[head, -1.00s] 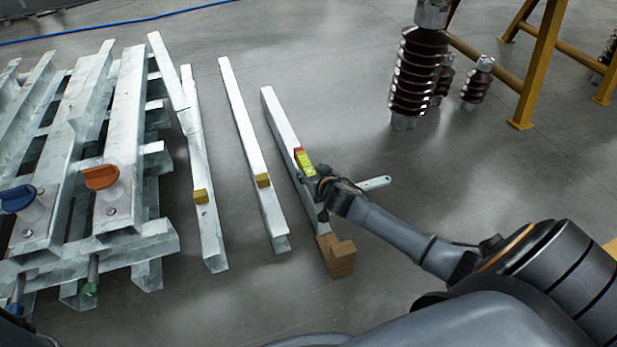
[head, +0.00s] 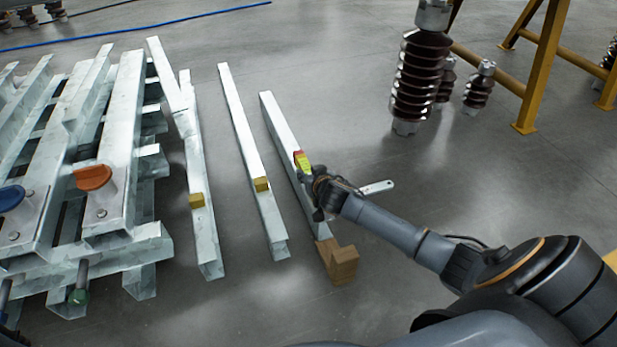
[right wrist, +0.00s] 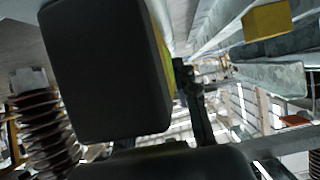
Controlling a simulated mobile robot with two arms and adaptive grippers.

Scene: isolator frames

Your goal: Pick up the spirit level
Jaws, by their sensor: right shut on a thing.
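The spirit level (head: 303,161) is a short yellow-green bar with a red end. It shows at the top of the rightmost pale metal beam (head: 281,126); I cannot tell whether it touches the beam. My right gripper (head: 318,178) is shut on its near part and hides that end. In the right wrist view a dark finger pad (right wrist: 105,70) fills the left middle, with a yellow strip of the spirit level (right wrist: 163,30) beside it. My left gripper is not in view.
Two more loose beams lie to the left, each with a small yellow block (head: 261,184). A beam stack (head: 130,245) stands far left. Wooden blocks (head: 343,262) sit at the rightmost beam's near end. A flat wrench-like tool (head: 378,187) and brown insulators (head: 417,80) are right.

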